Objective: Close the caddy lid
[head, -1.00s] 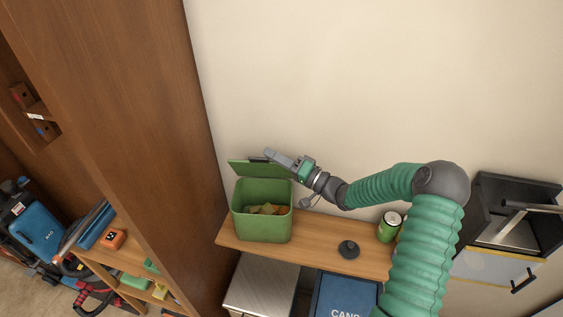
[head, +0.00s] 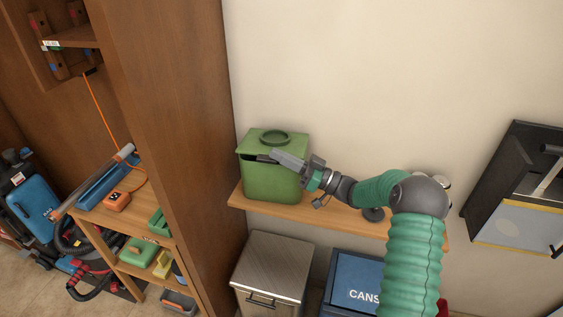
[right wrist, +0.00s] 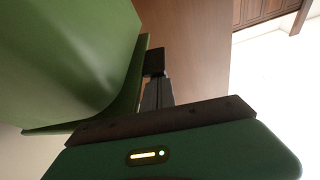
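The green caddy (head: 280,183) stands upright at the left end of the wooden shelf. The caddy's inside is hidden. My left gripper is out of view.
A tall wooden cabinet (head: 185,120) stands left of the caddy. A metallic bin (head: 270,270) and a blue cans bin (head: 350,270) stand below.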

